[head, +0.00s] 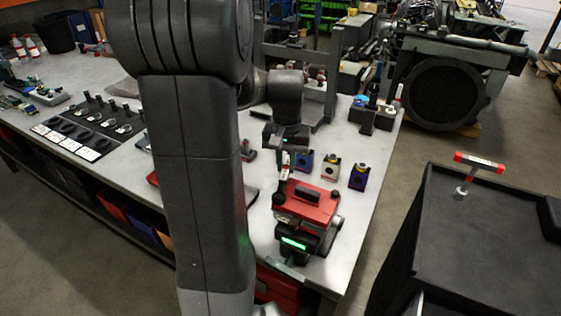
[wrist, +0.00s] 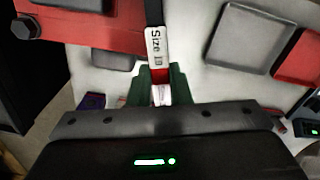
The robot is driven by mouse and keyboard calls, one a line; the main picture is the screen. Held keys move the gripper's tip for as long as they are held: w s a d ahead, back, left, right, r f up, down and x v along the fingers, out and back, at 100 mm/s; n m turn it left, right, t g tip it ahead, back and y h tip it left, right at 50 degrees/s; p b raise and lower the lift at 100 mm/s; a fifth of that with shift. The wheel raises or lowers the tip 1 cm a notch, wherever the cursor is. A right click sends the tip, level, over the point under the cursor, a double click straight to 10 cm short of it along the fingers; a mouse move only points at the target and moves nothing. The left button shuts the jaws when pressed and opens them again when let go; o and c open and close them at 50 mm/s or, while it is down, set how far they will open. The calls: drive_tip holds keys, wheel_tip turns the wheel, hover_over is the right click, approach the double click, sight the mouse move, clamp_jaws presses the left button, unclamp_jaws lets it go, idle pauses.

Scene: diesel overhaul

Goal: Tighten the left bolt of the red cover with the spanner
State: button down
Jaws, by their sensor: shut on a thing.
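The red cover (head: 312,208) sits on a unit near the bench's right front end and fills the upper left of the wrist view (wrist: 85,22). A dark hex bolt (wrist: 26,27) shows on the cover's corner there; I cannot tell whether it is the left one. My gripper (wrist: 160,88), with green fingers, is shut on the spanner (wrist: 157,45), which has a white "Size" label and a red band. The spanner's dark shaft runs up out of the wrist view, so its far end is hidden. In the head view my gripper (head: 285,152) is just behind the cover.
Several small blocks (head: 331,170) stand right of my gripper. A box with a green display (head: 293,242) is in front of the cover. A tool board (head: 95,125) lies at left. A black cart (head: 480,240) with a red-handled tool (head: 478,163) stands right, across an open floor gap.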

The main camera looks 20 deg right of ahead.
drive_tip(key=d+m, duration=0.1)
drive_tip(key=s+m, duration=0.1)
drive_tip(key=shift+s+d+m, duration=0.2)
drive_tip(key=shift+d+m, duration=0.1)
drive_tip(key=shift+d, duration=0.05)
drive_tip(key=shift+s+d+f+m, duration=0.1)
drive_tip(key=shift+s+d+m, duration=0.25)
drive_tip(key=shift+s+m, duration=0.25)
drive_tip(key=shift+s+d+m, duration=0.3)
drive_tip(key=shift+s+m, duration=0.1)
drive_tip(key=shift+m, duration=0.4)
drive_tip(key=shift+w+a+r+n+p, duration=0.2)
drive_tip(key=shift+w+a+r+n, duration=0.35)
drive_tip(key=shift+n, duration=0.3)
drive_tip(key=shift+w+a+r+n+p, duration=0.2)
drive_tip(key=shift+w+a+r+n, duration=0.15)
drive_tip(key=shift+w+n, duration=0.4)
